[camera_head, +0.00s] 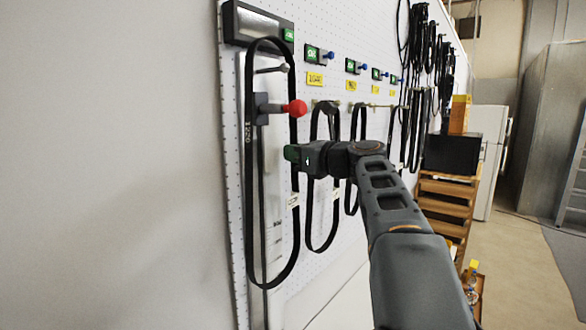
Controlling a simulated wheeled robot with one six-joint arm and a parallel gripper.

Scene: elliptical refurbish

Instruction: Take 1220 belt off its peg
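The 1220 belt (249,160) is a long black loop at the left end of the white pegboard, marked "1220" on its left strand. Its top arcs above a metal peg (272,70); I cannot tell whether they touch. A grey block with a red knob (295,108) sits inside the loop's outline. My gripper (292,154) reaches in from the right, at the belt's right strand below the red knob. Its green end overlaps that strand in the picture. Whether the fingers are open or closed on the belt is unclear.
A dark display box (258,24) is above the belt. Other black belts (323,245) hang close on the right, under small green-screened units (318,54). A wooden shelf (447,205) with a black box (452,153) stands farther right. Floor (520,265) beyond it is open.

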